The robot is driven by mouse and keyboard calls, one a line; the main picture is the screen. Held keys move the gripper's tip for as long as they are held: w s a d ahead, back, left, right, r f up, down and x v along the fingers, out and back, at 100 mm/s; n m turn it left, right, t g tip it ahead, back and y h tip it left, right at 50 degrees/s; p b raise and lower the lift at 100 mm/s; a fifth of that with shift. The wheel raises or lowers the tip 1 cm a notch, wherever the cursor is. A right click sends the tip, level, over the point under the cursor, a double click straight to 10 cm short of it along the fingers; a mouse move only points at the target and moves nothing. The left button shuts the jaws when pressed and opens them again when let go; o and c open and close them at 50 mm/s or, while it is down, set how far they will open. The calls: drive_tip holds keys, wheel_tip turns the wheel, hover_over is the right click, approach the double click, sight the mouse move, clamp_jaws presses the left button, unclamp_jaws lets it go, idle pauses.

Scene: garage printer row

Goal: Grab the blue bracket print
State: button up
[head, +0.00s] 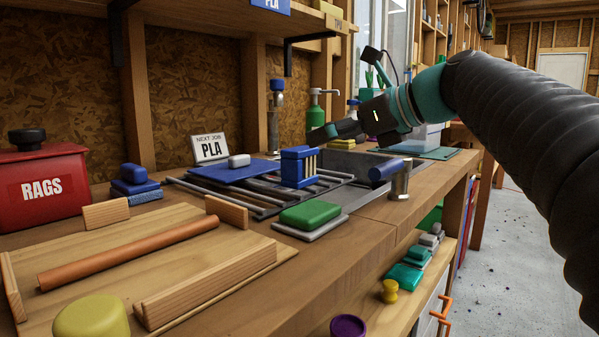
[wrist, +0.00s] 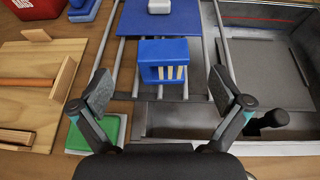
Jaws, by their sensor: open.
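The blue bracket print (head: 294,168) is a small blue block with several pale upright strips in its open side. It stands on grey rails over the workbench. In the wrist view the bracket print (wrist: 162,51) is upper centre, ahead of the fingers and between their lines. My gripper (head: 328,133) hangs above and to the right of it in the head view. In the wrist view my gripper (wrist: 160,88) is wide open, with nothing between its fingers and a gap to the print.
A blue plate (head: 236,172) with a pale block (head: 239,160) lies behind the print. A grey basin (wrist: 265,70) is right of the rails. A wooden tray (head: 180,222) fills the left.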

sight(302, 149)
drive_tip(key=shift+b+x, duration=0.65)
drive_tip(key=shift+x, duration=3.1)
drive_tip(key=shift+d+f, duration=0.15)
drive_tip(key=shift+f, duration=0.05)
drive_tip(key=c, duration=1.1)
